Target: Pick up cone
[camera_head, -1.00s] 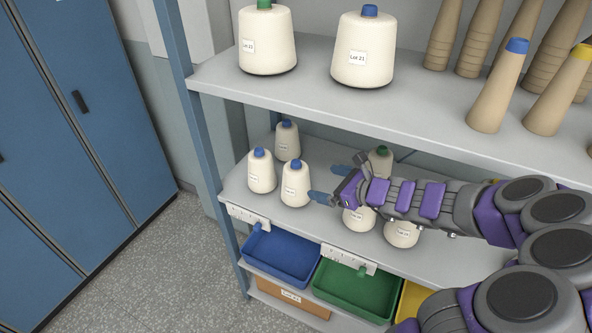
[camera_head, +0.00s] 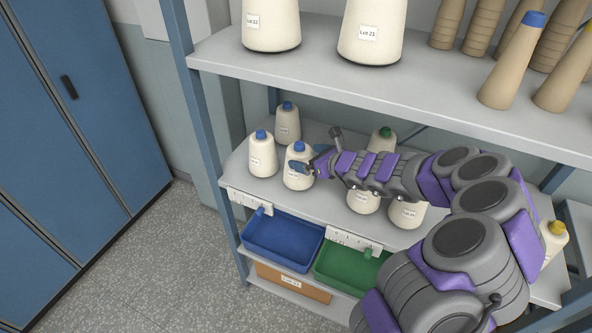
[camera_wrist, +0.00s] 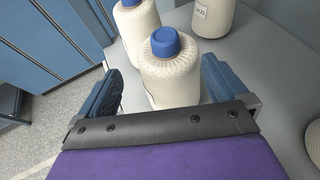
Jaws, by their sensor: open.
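A cream yarn cone with a blue top (camera_head: 298,170) stands upright on the middle shelf, at the front of a small group of blue-topped cones. My gripper (camera_head: 309,167) is at this cone in the head view. In the wrist view the same cone (camera_wrist: 171,78) stands between the two blue fingers of my gripper (camera_wrist: 163,88), which is open. Gaps show between the cone and the fingers. The cone's lower part is hidden behind my gripper's palm edge in the wrist view.
Another blue-topped cone (camera_head: 262,154) stands just left, and one (camera_head: 287,124) behind. Green-topped cones (camera_head: 383,140) stand to the right, partly behind my arm. The upper shelf (camera_head: 330,84) hangs above. Blue (camera_head: 284,262) and green (camera_head: 346,289) trays sit below.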

